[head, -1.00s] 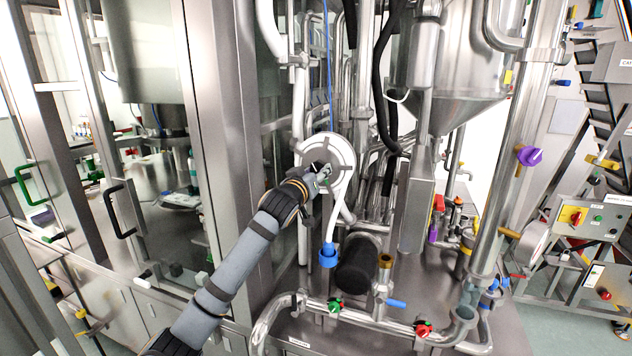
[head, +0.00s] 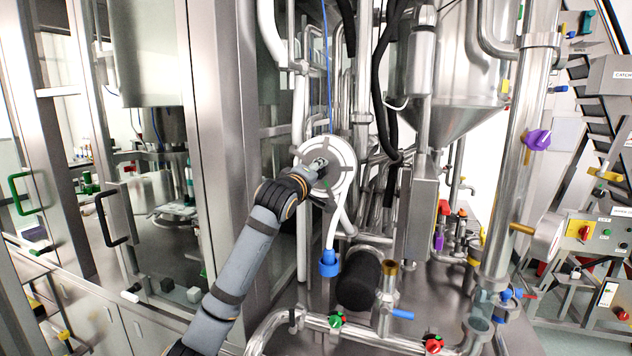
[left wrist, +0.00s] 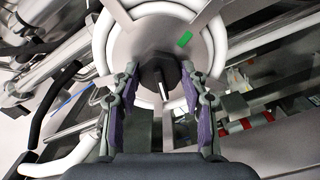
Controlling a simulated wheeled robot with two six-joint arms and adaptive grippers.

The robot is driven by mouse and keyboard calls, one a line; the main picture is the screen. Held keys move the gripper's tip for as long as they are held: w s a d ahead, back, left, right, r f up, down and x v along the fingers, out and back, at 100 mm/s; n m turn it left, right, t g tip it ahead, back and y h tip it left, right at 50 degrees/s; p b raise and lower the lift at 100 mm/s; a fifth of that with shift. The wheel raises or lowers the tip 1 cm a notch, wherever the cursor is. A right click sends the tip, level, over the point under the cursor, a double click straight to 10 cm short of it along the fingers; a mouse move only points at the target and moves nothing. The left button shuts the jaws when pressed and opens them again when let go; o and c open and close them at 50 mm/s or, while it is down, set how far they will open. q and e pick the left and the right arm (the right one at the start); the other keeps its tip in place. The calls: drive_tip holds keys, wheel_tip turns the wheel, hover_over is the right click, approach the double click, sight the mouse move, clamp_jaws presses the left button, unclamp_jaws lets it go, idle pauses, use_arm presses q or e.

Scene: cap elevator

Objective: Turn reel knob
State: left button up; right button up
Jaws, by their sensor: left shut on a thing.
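The reel (head: 341,157) is a round grey plate with a white hose coiled at its rim, in the middle of the head view. In the left wrist view the reel plate (left wrist: 137,40) fills the top centre, with a small green mark (left wrist: 184,39) on it. The dark reel knob (left wrist: 158,74) stands out from its centre between the fingers. My left gripper (head: 318,169) reaches it from the lower left and is shut on the knob. The gripper also shows in the left wrist view (left wrist: 160,88). In the head view the gripper mostly hides the knob. My right gripper is not in view.
The white hose hangs to a blue end piece (head: 329,263). A black cylinder (head: 358,281) lies beside it. Steel pipes and a hopper (head: 447,105) stand right of the reel. A steel cabinet post (head: 222,130) rises close left of my arm.

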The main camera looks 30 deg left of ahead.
use_arm(q)
drive_tip(key=shift+f+n+b, duration=0.1)
drive_tip(key=shift+n+b, duration=0.2)
drive_tip(key=shift+n, duration=0.2)
drive_tip(key=o, duration=1.2)
drive_tip(key=shift+c, duration=0.2)
drive_tip(key=v, duration=0.7)
drive_tip(key=shift+s, duration=0.2)
